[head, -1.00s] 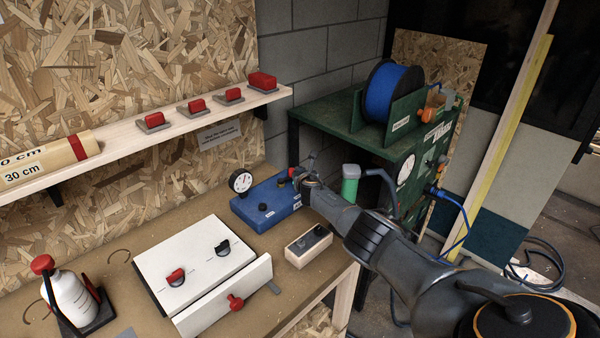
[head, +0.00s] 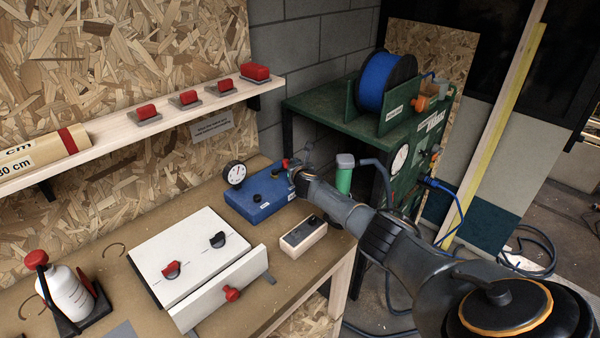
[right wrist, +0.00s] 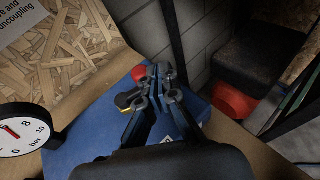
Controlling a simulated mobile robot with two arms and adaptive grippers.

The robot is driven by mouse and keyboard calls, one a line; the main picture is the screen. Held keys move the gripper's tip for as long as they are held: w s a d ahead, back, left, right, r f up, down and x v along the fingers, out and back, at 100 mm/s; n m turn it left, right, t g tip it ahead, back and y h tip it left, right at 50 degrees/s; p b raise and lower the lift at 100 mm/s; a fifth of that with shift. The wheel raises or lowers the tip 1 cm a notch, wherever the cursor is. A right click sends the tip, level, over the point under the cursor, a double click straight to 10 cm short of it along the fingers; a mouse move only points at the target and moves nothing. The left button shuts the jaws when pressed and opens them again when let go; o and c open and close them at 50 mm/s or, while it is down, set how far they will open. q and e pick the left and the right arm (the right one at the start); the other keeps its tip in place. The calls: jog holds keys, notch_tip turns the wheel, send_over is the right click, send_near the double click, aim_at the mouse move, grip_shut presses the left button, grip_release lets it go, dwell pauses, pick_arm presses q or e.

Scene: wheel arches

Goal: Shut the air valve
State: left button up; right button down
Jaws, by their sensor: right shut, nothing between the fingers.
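A blue box (head: 262,202) with a round dial gauge (head: 235,173) stands at the back of the workbench. A small red part (head: 285,163), which looks like the air valve's handle, shows at the box's back right end, partly hidden by my gripper. My right gripper (head: 293,167) is at that end of the box, shut and empty. In the right wrist view its closed fingertips (right wrist: 160,72) are just right of the red part (right wrist: 138,73); I cannot tell whether they touch. The gauge (right wrist: 22,132) shows at lower left there. My left gripper is out of view.
A white panel box (head: 195,255) with two knobs and a small block (head: 303,236) with dark top parts stand in front. A green stand (head: 330,118) with a blue hose reel (head: 385,80) is at right. A shelf (head: 165,118) runs above the bench.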

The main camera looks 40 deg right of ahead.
jog(key=shift+v, duration=0.75)
jog(key=v, duration=0.8)
jog(key=shift+s+a, duration=0.25)
jog(key=shift+s, duration=0.05)
jog(key=shift+r, duration=0.1)
